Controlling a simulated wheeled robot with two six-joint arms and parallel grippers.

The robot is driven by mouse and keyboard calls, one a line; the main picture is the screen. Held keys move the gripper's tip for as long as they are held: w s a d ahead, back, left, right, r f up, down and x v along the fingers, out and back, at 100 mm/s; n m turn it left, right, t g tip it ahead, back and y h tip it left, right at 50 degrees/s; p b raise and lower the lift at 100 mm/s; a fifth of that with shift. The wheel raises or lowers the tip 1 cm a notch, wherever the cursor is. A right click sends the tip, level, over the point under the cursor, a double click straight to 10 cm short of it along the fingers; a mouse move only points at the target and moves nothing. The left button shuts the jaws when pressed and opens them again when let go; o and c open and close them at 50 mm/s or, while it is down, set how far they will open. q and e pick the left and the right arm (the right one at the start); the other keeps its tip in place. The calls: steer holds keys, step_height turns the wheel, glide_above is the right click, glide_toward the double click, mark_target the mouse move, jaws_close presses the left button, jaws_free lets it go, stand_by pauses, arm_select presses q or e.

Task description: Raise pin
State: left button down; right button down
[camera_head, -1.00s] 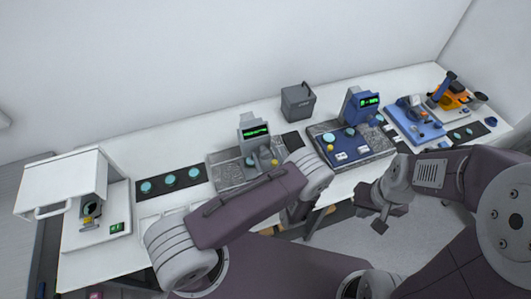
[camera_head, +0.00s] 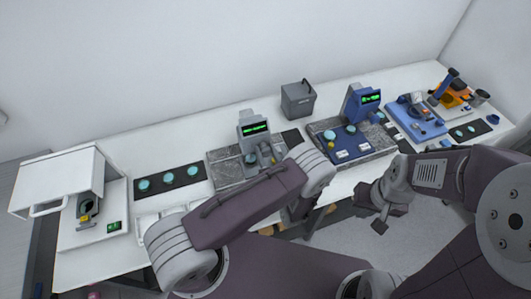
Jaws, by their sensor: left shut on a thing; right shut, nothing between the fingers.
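The grey interferometer station (camera_head: 226,170) stands mid-bench, with a lit green screen (camera_head: 254,128) on its head and a teal disc (camera_head: 250,158) on its plate. My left arm crosses in front of it. My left gripper (camera_head: 268,156) shows only as small grey shapes at the station, right of the disc. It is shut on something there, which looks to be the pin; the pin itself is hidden. My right gripper (camera_head: 379,219) is shut and empty, in front of the bench, low and apart from everything.
A white hooded housing (camera_head: 57,183) with a dark ring inside stands at the left. A dark strip (camera_head: 155,195) holds teal discs. A grey box (camera_head: 297,100), a blue station (camera_head: 364,105) and blue and orange instruments (camera_head: 418,112) stand to the right.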

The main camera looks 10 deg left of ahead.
arm_select(q)
steer(key=m+b, duration=0.1)
steer(key=m, duration=0.3)
steer(key=shift+m, duration=0.3)
steer(key=m+b, duration=0.1)
steer(key=m, duration=0.2)
steer(key=shift+d+f+m, duration=0.1)
steer(key=shift+m, duration=0.2)
steer(key=m, duration=0.4)
steer(key=shift+w, duration=0.1)
steer(key=shift+m, duration=2.1)
steer(key=c, duration=0.9)
jaws_free()
steer(key=shift+f, duration=0.1)
steer(key=shift+c, duration=0.2)
steer(key=shift+d+b, duration=0.1)
steer(key=shift+b, duration=0.2)
